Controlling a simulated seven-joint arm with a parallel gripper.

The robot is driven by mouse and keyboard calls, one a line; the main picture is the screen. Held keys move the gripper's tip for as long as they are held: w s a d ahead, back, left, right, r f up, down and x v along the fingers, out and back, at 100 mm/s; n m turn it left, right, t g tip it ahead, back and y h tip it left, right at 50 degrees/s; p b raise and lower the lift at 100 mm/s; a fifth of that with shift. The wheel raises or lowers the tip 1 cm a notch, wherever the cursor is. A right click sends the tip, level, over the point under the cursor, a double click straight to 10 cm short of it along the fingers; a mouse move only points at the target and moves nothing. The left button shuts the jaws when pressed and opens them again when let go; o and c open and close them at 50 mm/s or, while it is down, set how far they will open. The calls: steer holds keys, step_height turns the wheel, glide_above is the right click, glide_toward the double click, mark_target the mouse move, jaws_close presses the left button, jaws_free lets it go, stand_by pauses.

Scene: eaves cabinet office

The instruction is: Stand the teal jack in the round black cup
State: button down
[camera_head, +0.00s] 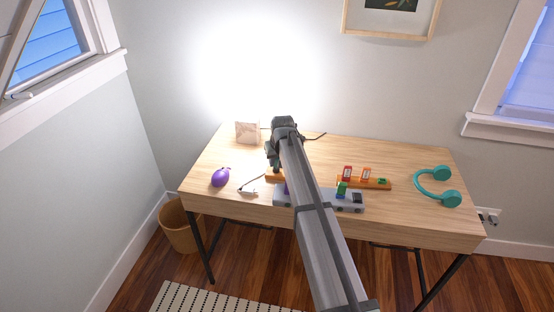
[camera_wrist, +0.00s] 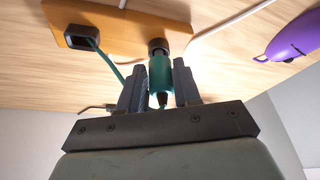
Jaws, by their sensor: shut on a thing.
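The teal jack (camera_wrist: 160,78) is between the two fingers of my gripper (camera_wrist: 158,88) in the wrist view, and the gripper is shut on it. The jack's far end meets the round black cup (camera_wrist: 158,44) on an orange-brown wooden board (camera_wrist: 120,28). How far the tip is inside the cup is hidden. A square black cup (camera_wrist: 84,36) stands on the same board, with a teal cable beside it. In the head view my gripper (camera_head: 273,165) is over the board (camera_head: 274,177), and my arm hides the jack and cups.
A purple rounded object (camera_head: 220,177) lies on the desk (camera_head: 320,149) to the left. A grey tray (camera_head: 284,198) lies in front, partly behind my arm. A second wooden strip (camera_head: 378,184) with small coloured blocks and teal headphones (camera_head: 437,186) are to the right.

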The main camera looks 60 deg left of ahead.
steer(key=shift+f, duration=0.45)
steer(key=c, duration=0.7)
jaws_free()
steer(key=v, duration=1.3)
steer(key=shift+w+d+r, duration=0.1)
steer(key=shift+d+r, duration=0.05)
steer(key=shift+r, duration=0.2)
